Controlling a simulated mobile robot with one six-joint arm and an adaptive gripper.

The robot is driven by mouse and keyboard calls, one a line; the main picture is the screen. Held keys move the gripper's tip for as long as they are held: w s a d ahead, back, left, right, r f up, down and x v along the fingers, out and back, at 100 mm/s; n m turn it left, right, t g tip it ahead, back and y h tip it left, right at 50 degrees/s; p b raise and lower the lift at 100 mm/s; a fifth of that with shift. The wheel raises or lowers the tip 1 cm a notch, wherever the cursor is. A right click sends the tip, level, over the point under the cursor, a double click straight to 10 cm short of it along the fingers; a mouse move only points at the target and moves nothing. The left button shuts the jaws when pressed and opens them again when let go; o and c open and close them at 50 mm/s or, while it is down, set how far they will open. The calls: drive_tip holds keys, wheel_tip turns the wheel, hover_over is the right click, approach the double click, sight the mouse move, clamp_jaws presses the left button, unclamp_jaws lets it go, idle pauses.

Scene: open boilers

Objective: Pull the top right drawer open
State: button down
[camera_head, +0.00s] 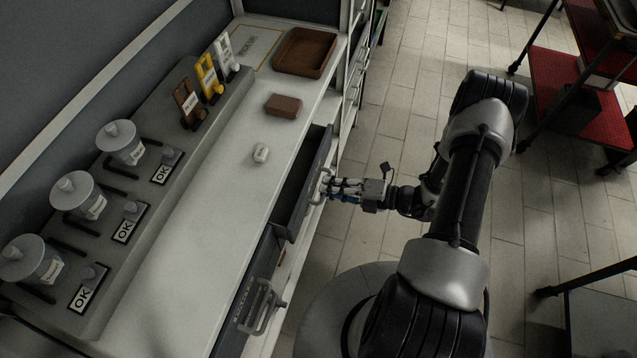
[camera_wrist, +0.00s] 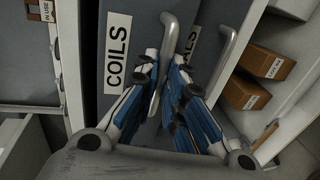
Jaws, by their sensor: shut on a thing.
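The drawer (camera_head: 308,190) that my gripper holds is dark grey and stands partly out from under the white countertop. Its dark interior shows between its front and the counter edge. Its front also shows in the wrist view with a white COILS label (camera_wrist: 116,48). My gripper (camera_head: 328,186) is at the drawer's metal handle (camera_head: 322,183). In the wrist view, the blue-padded fingers (camera_wrist: 168,85) are closed around this handle (camera_wrist: 168,45). Part of the handle is hidden by the fingers.
A nearer drawer with a handle (camera_head: 262,305) sits below the counter (camera_head: 190,245). On the counter are a brown tray (camera_head: 304,53), a brown box (camera_head: 284,105) and a small white object (camera_head: 261,153). Tiled floor (camera_head: 400,60) is clear beyond my arm; a red shelf rack (camera_head: 570,100) stands right.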

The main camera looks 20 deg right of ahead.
drive_tip(key=f+b+v, duration=0.1)
drive_tip(key=f+v, duration=0.2)
drive_tip(key=v, duration=1.2)
drive_tip(key=shift+s+d, duration=0.4)
drive_tip(key=shift+d, duration=0.2)
drive_tip(key=c, duration=1.7)
unclamp_jaws()
drive_tip(key=v, duration=1.2)
